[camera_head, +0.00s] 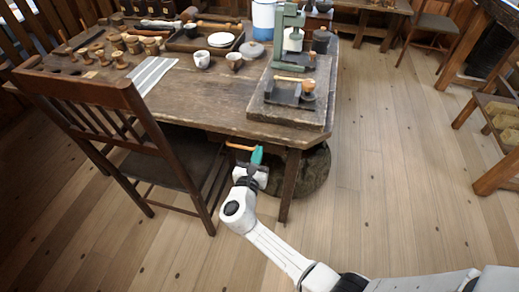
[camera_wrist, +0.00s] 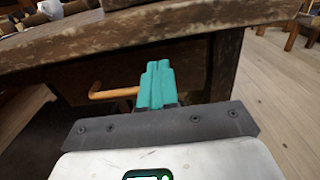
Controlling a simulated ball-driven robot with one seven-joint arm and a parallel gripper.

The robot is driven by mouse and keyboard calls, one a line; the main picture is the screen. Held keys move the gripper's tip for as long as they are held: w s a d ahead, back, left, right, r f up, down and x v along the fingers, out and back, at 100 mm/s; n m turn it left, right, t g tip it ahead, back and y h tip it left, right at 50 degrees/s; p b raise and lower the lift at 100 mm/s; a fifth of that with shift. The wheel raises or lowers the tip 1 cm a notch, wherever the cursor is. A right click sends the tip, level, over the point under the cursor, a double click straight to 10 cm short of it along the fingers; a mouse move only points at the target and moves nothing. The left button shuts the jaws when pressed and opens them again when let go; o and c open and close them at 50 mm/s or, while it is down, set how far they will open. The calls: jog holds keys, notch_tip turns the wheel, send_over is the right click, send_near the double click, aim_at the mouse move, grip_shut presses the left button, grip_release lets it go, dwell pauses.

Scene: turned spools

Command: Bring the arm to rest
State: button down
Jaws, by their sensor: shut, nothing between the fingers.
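My gripper (camera_head: 257,155) has teal fingers and is in front of the near edge of the wooden table (camera_head: 200,112), at about the height of its underside. In the wrist view the teal fingers (camera_wrist: 157,84) are pressed together with nothing between them. An orange-brown wooden handle (camera_wrist: 112,93) shows just left of the fingers, under the table edge. The same handle (camera_head: 240,147) shows in the head view. I cannot tell whether the fingers touch it. My white arm reaches up from the lower right of the head view.
A dark wooden chair (camera_head: 120,130) stands close to the left of my gripper. A table leg (camera_head: 289,185) and a dark rounded sack-like thing (camera_head: 315,170) are just right. Cups, wooden spools and a green press (camera_head: 287,35) stand on the table. The floor to the right is open.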

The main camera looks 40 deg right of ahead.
jog(key=v, duration=0.8)
jog(key=s+d+m+g+y+p, duration=0.3)
jog(key=s+m+g, duration=0.1)
jog(key=s+m, duration=0.4)
jog(key=s+d+m+g+y+p, duration=0.2)
jog(key=s+d+m+g+y, duration=0.15)
jog(key=s+m, duration=0.45)
jog(key=s+a+r+m+y+p, duration=0.4)
jog(key=s+a+r+m+y, duration=0.2)
jog(key=s+a+m+y, duration=0.2)
jog(key=shift+s+a+r+y, duration=0.15)
jog(key=shift+s+a+y, duration=0.45)
jog(key=shift+a, duration=0.6)
jog(key=shift+s+g, duration=0.1)
jog(key=shift+g, duration=0.15)
